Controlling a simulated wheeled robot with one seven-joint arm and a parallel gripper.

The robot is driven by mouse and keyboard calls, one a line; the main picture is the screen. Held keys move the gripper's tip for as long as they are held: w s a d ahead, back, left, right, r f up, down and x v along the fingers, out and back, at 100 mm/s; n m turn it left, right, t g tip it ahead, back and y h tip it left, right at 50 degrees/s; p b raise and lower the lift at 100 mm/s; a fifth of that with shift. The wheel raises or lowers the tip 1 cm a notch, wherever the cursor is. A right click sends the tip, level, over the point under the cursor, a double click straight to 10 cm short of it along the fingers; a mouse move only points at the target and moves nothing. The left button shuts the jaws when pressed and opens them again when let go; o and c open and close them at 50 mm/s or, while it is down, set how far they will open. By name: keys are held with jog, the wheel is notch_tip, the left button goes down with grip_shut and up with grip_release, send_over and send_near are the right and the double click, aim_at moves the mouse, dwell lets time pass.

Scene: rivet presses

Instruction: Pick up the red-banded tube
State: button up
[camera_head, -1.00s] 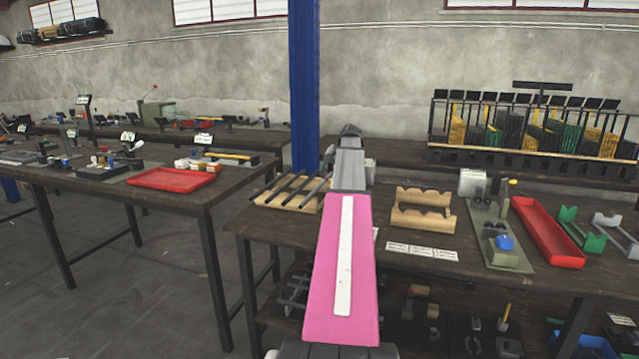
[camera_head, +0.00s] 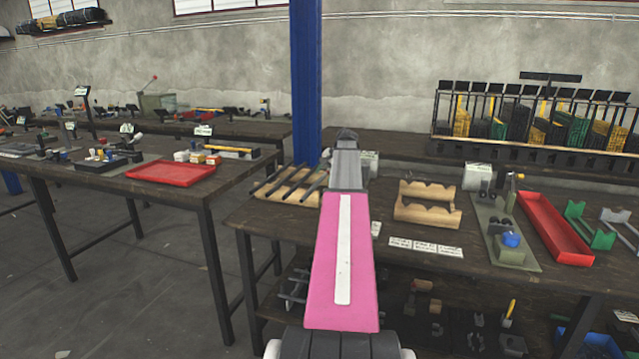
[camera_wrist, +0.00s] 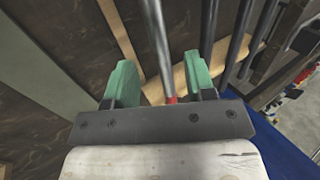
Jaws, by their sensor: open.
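The red-banded tube (camera_wrist: 159,45) is a grey metal rod. In the wrist view it runs between the two green fingertips of my gripper (camera_wrist: 160,78), and its red band (camera_wrist: 170,99) shows just above the dark gripper bar. My gripper is open, with a gap on both sides of the tube; I cannot tell how far above or around it the fingers are. In the head view several dark tubes (camera_head: 268,183) lie on a light wooden rack (camera_head: 284,197) at the bench's left end. My arm hides part of that area, and no red band can be made out there.
More grey tubes (camera_wrist: 235,40) lie right of the fingers. A blue post (camera_head: 305,80) stands behind the rack. On the bench are a notched wooden block (camera_head: 428,213), a red tray (camera_head: 555,228) and a green fixture (camera_head: 588,228). Another table with a red tray (camera_head: 170,173) stands left.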

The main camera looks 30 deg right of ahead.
aim_at(320, 181)
jog(key=x, duration=0.2)
jog(key=shift+w+a+f, duration=0.15)
jog(key=shift+a+f, duration=0.05)
jog(key=shift+f, duration=0.15)
grip_shut()
jog(key=shift+r, duration=0.1)
